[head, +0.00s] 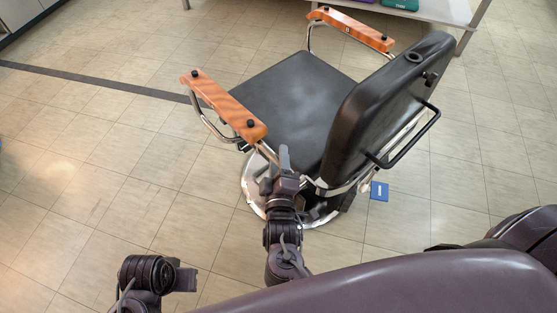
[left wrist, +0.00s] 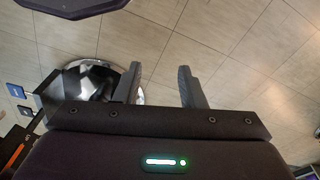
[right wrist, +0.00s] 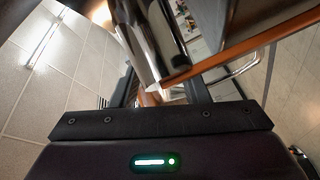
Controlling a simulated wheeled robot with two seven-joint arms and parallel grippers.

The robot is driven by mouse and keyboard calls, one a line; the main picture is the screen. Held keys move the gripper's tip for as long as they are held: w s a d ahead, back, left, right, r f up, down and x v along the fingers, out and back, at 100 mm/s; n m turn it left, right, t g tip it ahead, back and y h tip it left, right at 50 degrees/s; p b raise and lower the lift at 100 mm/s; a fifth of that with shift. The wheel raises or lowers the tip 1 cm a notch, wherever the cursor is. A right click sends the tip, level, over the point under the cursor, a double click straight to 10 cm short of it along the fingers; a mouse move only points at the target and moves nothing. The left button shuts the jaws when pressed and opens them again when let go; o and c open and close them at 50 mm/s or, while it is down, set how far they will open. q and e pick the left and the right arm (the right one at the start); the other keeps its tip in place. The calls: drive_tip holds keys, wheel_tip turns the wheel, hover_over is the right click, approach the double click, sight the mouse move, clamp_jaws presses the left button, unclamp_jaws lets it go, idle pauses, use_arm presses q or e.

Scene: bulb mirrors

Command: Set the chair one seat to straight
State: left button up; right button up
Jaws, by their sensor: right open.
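The barber chair stands in the middle of the head view. Its black seat (head: 290,98) faces the upper left, and its black backrest (head: 385,105) is at the right, towards me. It has two orange wooden armrests (head: 222,104) on chrome tubes and a round chrome base (head: 250,187). My right gripper (head: 277,162) is open beside the nearer armrest's rear end. In the right wrist view, a chrome tube (right wrist: 140,45) lies just ahead of its open fingers; contact is unclear. My left gripper (left wrist: 162,90) is open and empty over the floor, apart from the chair.
A small blue tag (head: 379,191) with a white mark shows beside the base. A white table (head: 430,10) with coloured items stands at the top right. A dark strip (head: 95,82) crosses the tiled floor. The floor left of the chair is clear.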

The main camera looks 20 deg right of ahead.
sight(362, 164)
clamp_jaws()
idle(0.3)
